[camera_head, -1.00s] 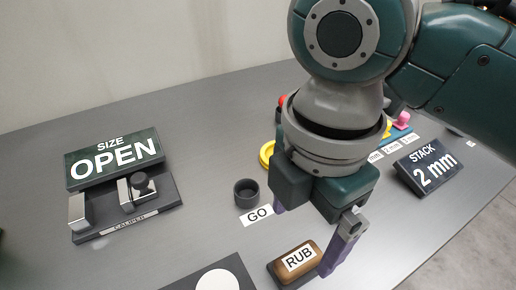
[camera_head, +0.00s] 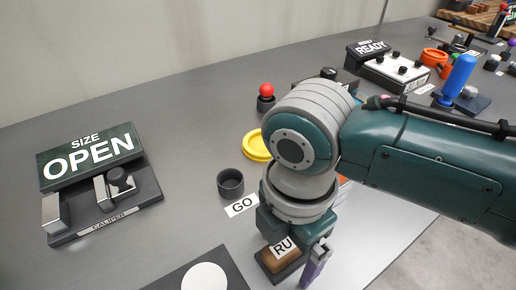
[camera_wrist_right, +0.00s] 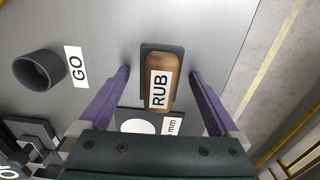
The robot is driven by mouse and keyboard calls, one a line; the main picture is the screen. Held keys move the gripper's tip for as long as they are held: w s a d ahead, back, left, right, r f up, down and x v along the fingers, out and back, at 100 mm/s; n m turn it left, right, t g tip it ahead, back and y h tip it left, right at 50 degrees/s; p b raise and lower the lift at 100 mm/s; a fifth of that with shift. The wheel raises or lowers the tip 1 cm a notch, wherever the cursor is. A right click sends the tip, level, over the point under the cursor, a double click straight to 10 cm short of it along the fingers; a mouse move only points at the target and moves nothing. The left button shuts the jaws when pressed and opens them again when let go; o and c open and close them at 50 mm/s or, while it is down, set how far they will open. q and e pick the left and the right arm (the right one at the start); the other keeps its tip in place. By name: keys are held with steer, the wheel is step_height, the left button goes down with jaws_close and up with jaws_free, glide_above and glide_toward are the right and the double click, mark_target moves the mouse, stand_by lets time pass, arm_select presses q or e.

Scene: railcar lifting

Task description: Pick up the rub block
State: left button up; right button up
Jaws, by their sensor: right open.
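The rub block is a brown wooden block with a white RUB label, on a dark base. In the head view the rub block (camera_head: 284,262) is partly hidden behind my right gripper (camera_head: 290,256). In the right wrist view the rub block (camera_wrist_right: 160,82) lies between the two purple fingers of my right gripper (camera_wrist_right: 160,82), with a gap on each side. The right gripper is open and empty, above and around the block. My left gripper is out of view.
A dark cup (camera_head: 230,183) with a GO label stands left of the block. A black plate with a white disc (camera_head: 205,277) lies at the front. The caliper stand (camera_head: 105,205) is at left. A yellow ring (camera_head: 257,145) and red-topped button (camera_head: 266,92) are behind.

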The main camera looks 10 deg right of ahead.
mark_target(287, 243)
steer(key=c, duration=1.5)
steer(key=shift+c, duration=0.2)
steer(key=shift+r, duration=0.1)
step_height(287, 243, up, 20)
steer(key=p, duration=0.4)
steer(key=o, duration=0.9)
steer(key=c, duration=0.6)
steer(key=shift+w+p, duration=0.1)
steer(key=shift+p, duration=0.25)
steer(key=shift+c, duration=0.2)
